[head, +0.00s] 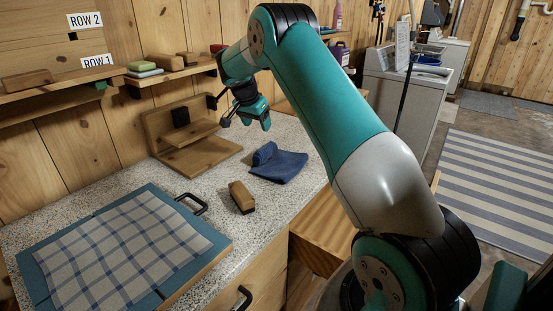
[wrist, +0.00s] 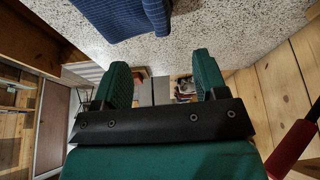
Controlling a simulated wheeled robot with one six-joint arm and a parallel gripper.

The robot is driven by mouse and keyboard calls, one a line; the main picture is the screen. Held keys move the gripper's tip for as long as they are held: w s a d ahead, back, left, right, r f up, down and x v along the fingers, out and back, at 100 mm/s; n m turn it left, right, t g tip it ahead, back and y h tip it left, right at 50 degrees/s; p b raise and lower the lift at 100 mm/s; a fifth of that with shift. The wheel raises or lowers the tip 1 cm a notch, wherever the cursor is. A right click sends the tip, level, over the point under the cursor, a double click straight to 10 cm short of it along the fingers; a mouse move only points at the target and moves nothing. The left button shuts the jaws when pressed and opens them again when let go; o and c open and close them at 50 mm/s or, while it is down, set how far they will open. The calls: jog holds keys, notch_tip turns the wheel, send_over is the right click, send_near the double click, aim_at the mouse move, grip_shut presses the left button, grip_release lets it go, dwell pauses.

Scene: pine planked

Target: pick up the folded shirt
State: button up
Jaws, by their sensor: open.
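A dark blue folded cloth, which looks like the folded shirt (head: 278,163), lies on the speckled counter with a rolled or bunched part at its upper left. Part of it also shows at the top edge of the wrist view (wrist: 125,14). My gripper (head: 246,121) hangs above the back of the counter, up and left of the shirt and apart from it. In the wrist view its two green fingers (wrist: 162,80) are spread with nothing between them.
A wooden stand (head: 195,150) is under and left of my gripper. A wooden brush-like block (head: 241,197) lies near the shirt. A blue-framed board (head: 200,262) bears a checked cloth (head: 120,250). Wall shelves (head: 175,73) hold small blocks. Bare counter surrounds the shirt.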

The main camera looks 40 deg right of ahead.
jog(key=p, duration=0.1)
send_over(265, 146)
jog(key=a, duration=0.2)
notch_tip(265, 146, down, 5)
jog(key=shift+s+f, duration=0.15)
jog(key=shift+f, duration=0.05)
jog(key=shift+s+p+x, duration=0.1)
jog(key=shift+p+x, duration=0.65)
jog(key=shift+x, duration=0.65)
jog(key=shift+s+p+x, duration=0.15)
jog(key=shift+p+x, duration=0.6)
jog(key=shift+x, duration=0.65)
jog(key=shift+a, duration=0.1)
jog(key=shift+c, duration=0.2)
jog(key=c, duration=1.1)
